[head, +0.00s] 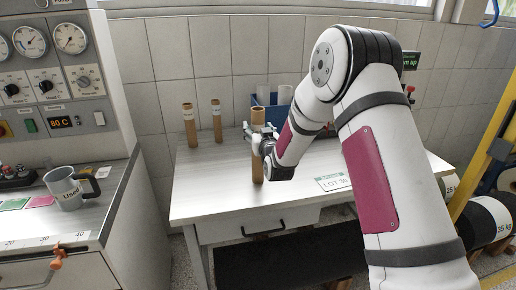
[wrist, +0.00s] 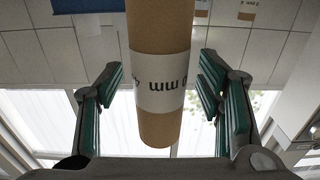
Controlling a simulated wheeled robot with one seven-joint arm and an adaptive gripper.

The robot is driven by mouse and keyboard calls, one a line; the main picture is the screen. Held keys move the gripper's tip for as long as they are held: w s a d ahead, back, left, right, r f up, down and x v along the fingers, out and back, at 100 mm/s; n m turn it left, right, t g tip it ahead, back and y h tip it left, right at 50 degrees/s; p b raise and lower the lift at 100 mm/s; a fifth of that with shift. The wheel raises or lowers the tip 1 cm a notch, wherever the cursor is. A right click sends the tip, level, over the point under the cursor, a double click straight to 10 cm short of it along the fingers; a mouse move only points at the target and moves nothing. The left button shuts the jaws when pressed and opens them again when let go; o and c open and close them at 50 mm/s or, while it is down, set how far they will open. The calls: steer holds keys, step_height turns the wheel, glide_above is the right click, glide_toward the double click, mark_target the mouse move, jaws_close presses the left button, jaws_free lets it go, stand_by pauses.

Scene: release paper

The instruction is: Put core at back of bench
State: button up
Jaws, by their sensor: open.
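A brown cardboard core (head: 258,168) stands upright on the pale bench (head: 205,200), towards the front. In the wrist view the core (wrist: 160,30) has a white printed label and lies between my fingers, with a gap on each side. My gripper (head: 257,137) is open around its upper part; the wrist view shows both green-padded fingers (wrist: 160,85) apart. Two more brown cores, a left one (head: 190,126) and a right one (head: 216,121), stand upright at the back left of the bench. The arm hides part of the bench's right side.
A blue holder (head: 264,98) with white rolls (head: 285,95) stands at the back, behind the gripper. A LOT label (head: 333,182) lies at the front right. A grey mug (head: 63,188) stands on the left counter (head: 95,190). Tiled wall (head: 240,50) closes off the back.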

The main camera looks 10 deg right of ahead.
steer(key=shift+w, duration=0.55)
jaws_close()
steer(key=shift+r, duration=0.15)
